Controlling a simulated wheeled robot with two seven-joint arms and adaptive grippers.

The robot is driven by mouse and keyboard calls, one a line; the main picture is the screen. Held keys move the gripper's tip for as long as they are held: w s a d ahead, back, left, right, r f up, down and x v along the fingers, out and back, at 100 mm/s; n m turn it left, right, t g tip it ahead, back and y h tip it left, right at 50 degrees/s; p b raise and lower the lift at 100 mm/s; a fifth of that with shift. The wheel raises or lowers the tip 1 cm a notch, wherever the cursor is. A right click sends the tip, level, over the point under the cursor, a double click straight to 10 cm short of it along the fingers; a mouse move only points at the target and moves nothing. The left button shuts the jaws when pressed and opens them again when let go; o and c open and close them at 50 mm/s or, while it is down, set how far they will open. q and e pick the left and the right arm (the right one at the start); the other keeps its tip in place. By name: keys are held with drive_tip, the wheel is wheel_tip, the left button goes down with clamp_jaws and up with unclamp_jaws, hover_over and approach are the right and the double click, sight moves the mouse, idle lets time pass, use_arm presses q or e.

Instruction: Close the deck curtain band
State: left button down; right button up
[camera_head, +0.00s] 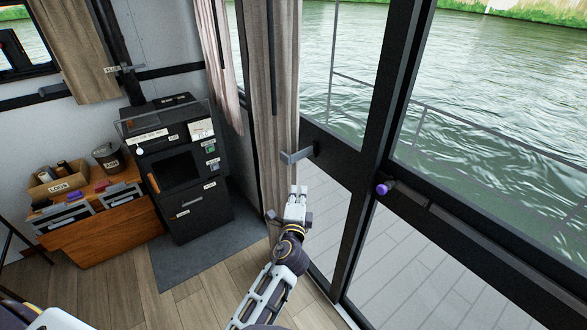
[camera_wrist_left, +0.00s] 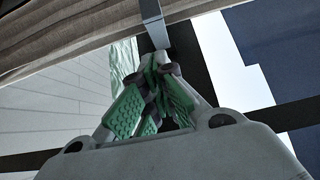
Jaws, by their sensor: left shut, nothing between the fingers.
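The deck curtain (camera_head: 272,90) is a tall beige-brown drape hanging beside the glass door. A grey metal band (camera_head: 297,155) sits at its right edge and juts out toward the door frame; I cannot tell whether it goes around the cloth. My left gripper (camera_head: 298,191) points up just below the band, shut and empty. In the left wrist view the band (camera_wrist_left: 151,22) comes down from the curtain (camera_wrist_left: 60,38) to just above the shut green-padded fingertips (camera_wrist_left: 160,64); I cannot tell whether they touch. My right gripper is out of view.
A black stove (camera_head: 185,170) stands on a grey mat (camera_head: 180,262) left of the curtain. A wooden cabinet (camera_head: 108,238) with a box and bins is farther left. The plank floor is clear.

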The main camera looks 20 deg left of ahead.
use_arm(q)
drive_tip(key=shift+d, duration=0.15)
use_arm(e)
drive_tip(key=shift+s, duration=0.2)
use_arm(q)
drive_tip(key=shift+w, duration=0.15)
drive_tip(key=p, duration=0.1)
approach(296, 159)
drive_tip(key=shift+w+d, duration=0.85)
drive_tip(key=shift+d, duration=0.35)
drive_tip(key=w+a, duration=0.1)
drive_tip(key=w+a+p, duration=0.1)
drive_tip(key=a, duration=0.1)
drive_tip(key=shift+w+a+r, duration=0.1)
drive_tip(key=shift+w+a, duration=0.1)
drive_tip(key=shift+w, duration=0.1)
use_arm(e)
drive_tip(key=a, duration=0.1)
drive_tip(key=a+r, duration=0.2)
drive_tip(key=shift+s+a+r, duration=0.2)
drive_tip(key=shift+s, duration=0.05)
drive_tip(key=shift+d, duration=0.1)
